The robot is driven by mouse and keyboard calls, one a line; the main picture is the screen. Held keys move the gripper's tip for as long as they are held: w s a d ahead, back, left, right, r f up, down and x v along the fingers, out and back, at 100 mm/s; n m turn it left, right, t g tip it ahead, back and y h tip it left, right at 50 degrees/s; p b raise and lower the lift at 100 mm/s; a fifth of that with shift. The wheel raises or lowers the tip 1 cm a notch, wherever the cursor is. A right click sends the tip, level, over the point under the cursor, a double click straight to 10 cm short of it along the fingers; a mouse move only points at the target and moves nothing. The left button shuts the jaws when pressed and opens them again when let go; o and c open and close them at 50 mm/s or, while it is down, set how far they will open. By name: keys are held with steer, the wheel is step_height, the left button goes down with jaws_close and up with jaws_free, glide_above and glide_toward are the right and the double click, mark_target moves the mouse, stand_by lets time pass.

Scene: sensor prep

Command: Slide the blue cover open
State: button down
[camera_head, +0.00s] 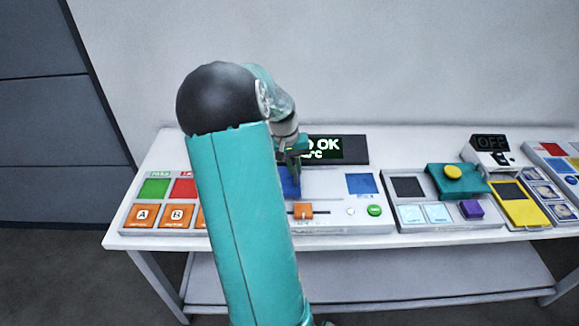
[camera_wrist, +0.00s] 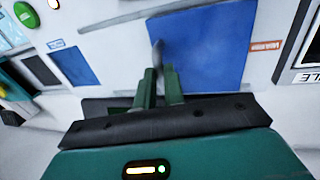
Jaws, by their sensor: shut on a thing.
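The blue cover (camera_wrist: 205,45) is a flat blue panel on a white console, large in the wrist view. In the head view the blue cover (camera_head: 289,185) shows only in part, as my arm hides its left side. My gripper (camera_wrist: 161,72) is at the cover's edge, its two green fingers close together around a thin grey upright piece (camera_wrist: 158,50), which looks like the cover's handle. In the head view my gripper (camera_head: 295,165) points down over the cover. The exact contact is too small to tell.
A second blue square (camera_head: 361,184), an orange slider (camera_head: 303,210) and a green button (camera_head: 374,210) share the console. A display (camera_head: 338,149) stands behind. A button panel (camera_head: 160,200) is left; a teal block (camera_head: 440,182) with a yellow knob is right.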

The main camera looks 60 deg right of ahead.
steer(key=s+d, duration=0.2)
steer(key=s, duration=0.2)
steer(key=s+d, duration=0.2)
steer(key=s, duration=0.1)
steer(key=s+d, duration=0.2)
steer(key=s, duration=0.2)
steer(key=shift+s+r, duration=0.1)
steer(key=shift+s, duration=0.2)
steer(key=c, duration=1.5)
jaws_free()
steer(key=shift+s, duration=0.15)
steer(key=shift+a, duration=0.1)
step_height(320, 180, up, 14)
steer(key=w+a, duration=0.1)
steer(key=w, duration=0.1)
steer(key=shift+w+f, duration=0.25)
steer(key=shift+w, duration=0.15)
steer(key=shift+a, duration=0.1)
